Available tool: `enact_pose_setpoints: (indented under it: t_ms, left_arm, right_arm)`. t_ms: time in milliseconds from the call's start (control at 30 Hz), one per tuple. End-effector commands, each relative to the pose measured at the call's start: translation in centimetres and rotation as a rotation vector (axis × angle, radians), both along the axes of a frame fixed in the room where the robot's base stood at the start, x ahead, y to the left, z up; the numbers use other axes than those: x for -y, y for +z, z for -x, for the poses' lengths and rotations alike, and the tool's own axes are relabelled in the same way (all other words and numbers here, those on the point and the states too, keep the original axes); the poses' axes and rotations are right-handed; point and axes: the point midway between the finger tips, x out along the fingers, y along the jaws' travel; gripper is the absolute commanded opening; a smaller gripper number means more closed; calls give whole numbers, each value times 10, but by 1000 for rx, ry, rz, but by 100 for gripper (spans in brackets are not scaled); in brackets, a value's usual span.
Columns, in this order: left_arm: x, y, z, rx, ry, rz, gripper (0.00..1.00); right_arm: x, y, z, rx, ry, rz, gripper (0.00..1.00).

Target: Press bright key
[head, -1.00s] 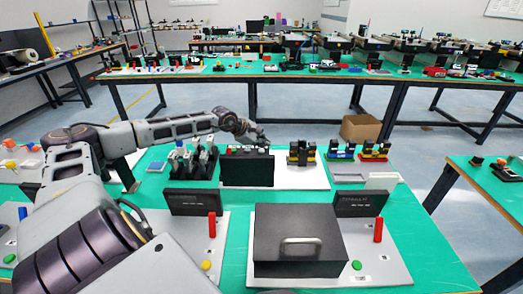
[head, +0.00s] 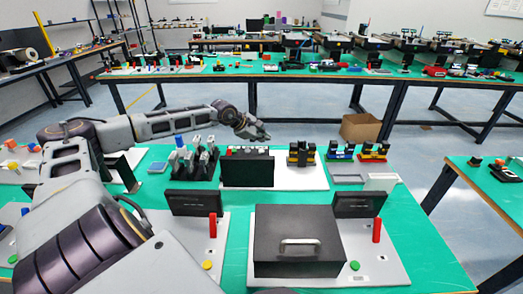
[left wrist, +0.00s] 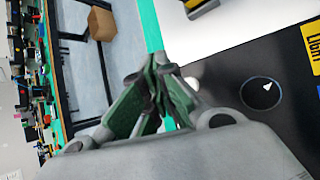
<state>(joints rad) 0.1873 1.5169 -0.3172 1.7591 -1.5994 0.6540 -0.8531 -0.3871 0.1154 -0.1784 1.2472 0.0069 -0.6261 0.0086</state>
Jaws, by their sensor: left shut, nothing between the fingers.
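A black box (head: 248,172) stands on a white base plate at the middle of the green table, with small white and red parts along its top. In the left wrist view its dark top (left wrist: 245,62) carries a round dark button or dial (left wrist: 263,92) with a white triangle. A yellow label (left wrist: 312,45) with partly cut-off lettering lies at the right edge. My left gripper (head: 265,135) is above and behind the box, apart from it. Its green-padded fingers (left wrist: 160,75) are closed together and empty. I cannot make out which part is the bright key. My right gripper is out of view.
Grey levers (head: 195,160) stand left of the box, and black-yellow blocks (head: 301,153) to its right. A black case with a handle (head: 298,240) and a red post (head: 377,229) are in front. A cardboard box (head: 361,127) lies on the floor beyond.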

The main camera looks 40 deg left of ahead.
Motion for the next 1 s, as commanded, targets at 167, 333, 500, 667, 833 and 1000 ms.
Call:
enact_pose_setpoints:
  t_ms: [167,333,500,667,833,1000]
  left_arm:
    - [0,13,0,1,-1,1,0]
    - [0,21,0,-1,0,1,0]
    - [0,22,0,-1,0,1,0]
    - [0,22,0,-1,0,1,0]
    - [0,22,0,-1,0,1,0]
    - [0,22,0,-1,0,1,0]
  right_arm:
    - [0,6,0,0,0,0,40]
    - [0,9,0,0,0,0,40]
    - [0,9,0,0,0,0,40]
    - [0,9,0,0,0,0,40]
    - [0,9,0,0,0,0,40]
    - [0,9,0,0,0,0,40]
